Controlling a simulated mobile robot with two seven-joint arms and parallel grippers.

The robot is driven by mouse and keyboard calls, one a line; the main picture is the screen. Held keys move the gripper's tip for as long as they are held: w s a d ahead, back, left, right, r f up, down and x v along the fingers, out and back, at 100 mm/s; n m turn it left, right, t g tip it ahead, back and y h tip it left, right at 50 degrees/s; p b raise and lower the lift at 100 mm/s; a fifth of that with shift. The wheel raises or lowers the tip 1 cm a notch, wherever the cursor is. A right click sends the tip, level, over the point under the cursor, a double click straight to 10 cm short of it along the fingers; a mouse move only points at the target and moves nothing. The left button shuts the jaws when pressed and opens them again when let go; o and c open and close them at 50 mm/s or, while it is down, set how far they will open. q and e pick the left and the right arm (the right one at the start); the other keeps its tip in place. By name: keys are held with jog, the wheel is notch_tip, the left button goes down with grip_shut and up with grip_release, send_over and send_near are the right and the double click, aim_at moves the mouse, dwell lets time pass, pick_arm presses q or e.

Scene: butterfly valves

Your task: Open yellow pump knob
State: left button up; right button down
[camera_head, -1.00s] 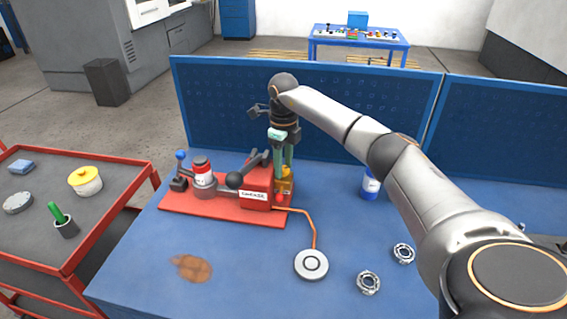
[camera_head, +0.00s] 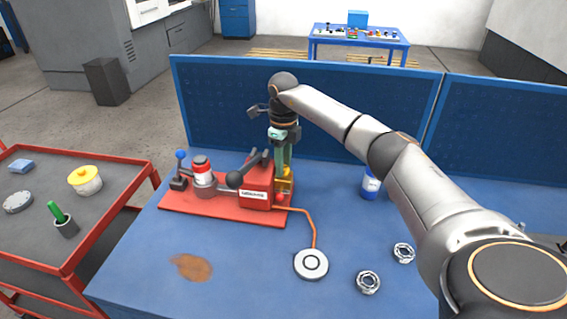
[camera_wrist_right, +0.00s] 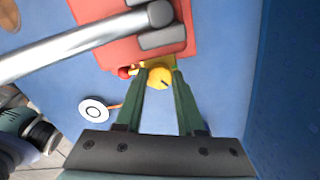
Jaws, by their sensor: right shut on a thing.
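The red pump unit (camera_head: 225,206) stands on the blue table. Its yellow knob (camera_head: 286,187) is at its right end, low under my right gripper (camera_head: 284,172). In the right wrist view the yellow knob (camera_wrist_right: 159,79) shows a dark slot and lies between the two green fingertips of my right gripper (camera_wrist_right: 160,84). The gripper points down and is shut on the knob. In the head view the fingers partly cover the knob. My left gripper is not in view.
An orange hose (camera_head: 314,228) runs from the pump to a round white disc (camera_head: 311,264). Two metal rings (camera_head: 368,283) and a blue bottle (camera_head: 371,184) are on the right. A blue pegboard (camera_head: 330,115) stands behind. A red cart (camera_head: 105,221) is at left. The front table is mostly clear.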

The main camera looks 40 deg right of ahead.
jog(key=shift+r, duration=0.1)
jog(key=n, duration=0.4)
jog(key=shift+n, duration=0.4)
jog(key=n, duration=0.5)
jog(key=shift+n, duration=0.3)
jog(key=c, duration=0.8)
grip_release()
